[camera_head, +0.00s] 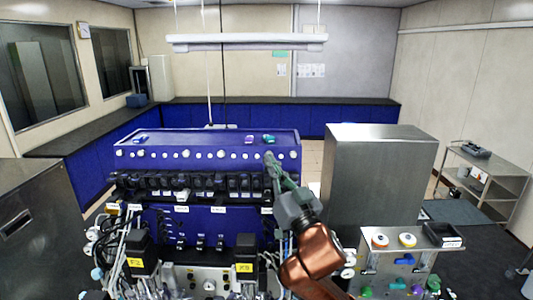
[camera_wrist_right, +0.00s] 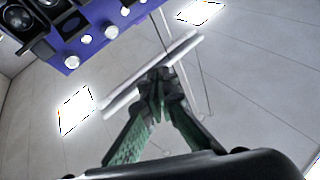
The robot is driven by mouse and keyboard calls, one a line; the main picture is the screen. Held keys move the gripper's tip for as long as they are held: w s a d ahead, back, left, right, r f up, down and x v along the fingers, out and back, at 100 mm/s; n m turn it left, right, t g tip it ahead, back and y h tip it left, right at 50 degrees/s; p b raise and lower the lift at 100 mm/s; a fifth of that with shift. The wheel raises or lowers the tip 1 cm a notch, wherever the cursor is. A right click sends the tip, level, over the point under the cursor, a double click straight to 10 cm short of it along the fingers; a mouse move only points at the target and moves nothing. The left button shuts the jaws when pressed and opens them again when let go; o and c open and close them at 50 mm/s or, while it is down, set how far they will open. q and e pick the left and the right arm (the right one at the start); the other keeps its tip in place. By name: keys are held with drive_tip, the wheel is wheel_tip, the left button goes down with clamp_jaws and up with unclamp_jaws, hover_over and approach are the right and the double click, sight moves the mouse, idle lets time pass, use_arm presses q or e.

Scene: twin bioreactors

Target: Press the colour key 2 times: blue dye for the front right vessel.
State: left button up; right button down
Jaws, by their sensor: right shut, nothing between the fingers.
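The twin bioreactor unit is a blue cabinet (camera_head: 217,145) with a row of white round knobs along its upper front and a row of black units below. Two black blocks with yellow labels, one at left (camera_head: 140,255) and one at right (camera_head: 245,257), stand in front among tubing. I cannot tell which part is the blue dye key or the front right vessel. My right gripper (camera_head: 270,158) is shut and empty, in front of the cabinet's right part. In the right wrist view its green fingers (camera_wrist_right: 160,78) meet at the tips, apart from the blue panel (camera_wrist_right: 90,30). My left gripper does not show.
A steel cabinet (camera_head: 378,175) stands right of the unit. A steel cabinet (camera_head: 38,235) stands at left. A lamp bar (camera_head: 247,42) hangs above.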

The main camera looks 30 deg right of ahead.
drive_tip(key=shift+f, duration=0.1)
drive_tip(key=w+d+b, duration=0.1)
drive_tip(key=w, duration=0.1)
drive_tip(key=w+d+f+b, duration=0.1)
drive_tip(key=w, duration=0.1)
drive_tip(key=w+d+f+b, duration=0.1)
drive_tip(key=w, duration=0.1)
drive_tip(key=shift+w+d, duration=0.1)
drive_tip(key=shift+d, duration=0.25)
drive_tip(key=shift+w+d+f, duration=0.1)
drive_tip(key=shift+w+d, duration=0.25)
drive_tip(key=shift+w, duration=0.2)
drive_tip(key=shift+w, duration=0.1)
idle(1.1)
drive_tip(key=shift+w+d+f, duration=0.1)
drive_tip(key=shift+w+d, duration=0.1)
drive_tip(key=shift+w, duration=0.05)
drive_tip(key=shift+w+d+f, duration=0.2)
drive_tip(key=shift+w+d, duration=0.1)
drive_tip(key=shift+w, duration=0.25)
idle(1.2)
drive_tip(key=shift+s, duration=0.1)
drive_tip(key=shift+s+a+r+p, duration=0.2)
drive_tip(key=shift+s+a, duration=0.1)
drive_tip(key=shift+s, duration=0.1)
drive_tip(key=shift+s+a+r+p, duration=0.1)
drive_tip(key=shift+s+a+p, duration=0.15)
drive_tip(key=shift+s, duration=0.15)
